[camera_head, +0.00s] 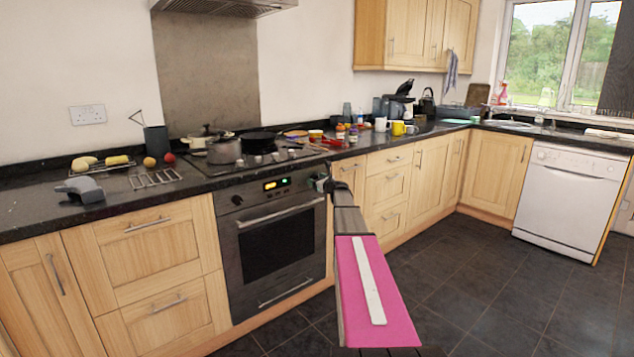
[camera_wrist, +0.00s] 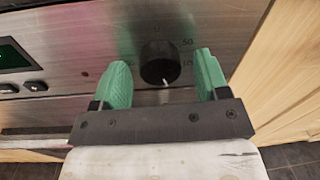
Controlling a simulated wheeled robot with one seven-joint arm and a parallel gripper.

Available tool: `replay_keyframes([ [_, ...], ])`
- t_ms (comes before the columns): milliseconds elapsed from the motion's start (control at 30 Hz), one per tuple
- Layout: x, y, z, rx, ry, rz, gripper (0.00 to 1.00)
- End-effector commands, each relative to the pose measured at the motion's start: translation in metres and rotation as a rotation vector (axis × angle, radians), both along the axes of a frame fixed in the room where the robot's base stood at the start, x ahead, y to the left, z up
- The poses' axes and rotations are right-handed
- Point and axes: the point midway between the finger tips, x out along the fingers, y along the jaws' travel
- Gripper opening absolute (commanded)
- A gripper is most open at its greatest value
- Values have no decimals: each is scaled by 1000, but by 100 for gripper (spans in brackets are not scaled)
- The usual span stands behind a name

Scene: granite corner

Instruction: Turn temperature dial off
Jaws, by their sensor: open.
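The temperature dial (camera_wrist: 160,63) is a round black knob on the steel oven panel. In the wrist view it has a white pointer mark near its bottom edge, with printed numbers to its right. My gripper (camera_wrist: 160,85) is open, its two green fingers on either side of the dial, with gaps visible on both sides. I cannot tell how far the fingertips are from the panel. In the head view my gripper (camera_head: 326,184) is at the right end of the oven's panel and hides this dial. The oven (camera_head: 275,240) has a lit display (camera_head: 277,184).
A second black knob (camera_head: 237,199) is left of the display. The oven door handle (camera_head: 280,213) runs below the panel. Pans, including a saucepan (camera_head: 223,151), stand on the hob above. Wooden drawers (camera_head: 388,190) adjoin on the right. The tiled floor (camera_head: 480,270) is clear.

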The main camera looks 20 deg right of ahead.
Motion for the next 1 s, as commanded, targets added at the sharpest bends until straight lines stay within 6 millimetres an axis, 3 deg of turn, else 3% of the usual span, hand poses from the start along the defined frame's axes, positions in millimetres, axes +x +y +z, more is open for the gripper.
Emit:
replay_keyframes([
  [33,0,0,0,0,0,0,68],
  [67,0,0,0,0,0,0,62],
  [200,0,0,0,0,0,0,19],
  [633,0,0,0,-58,-21,1,19],
  [1000,0,0,0,-325,-119,1,19],
])
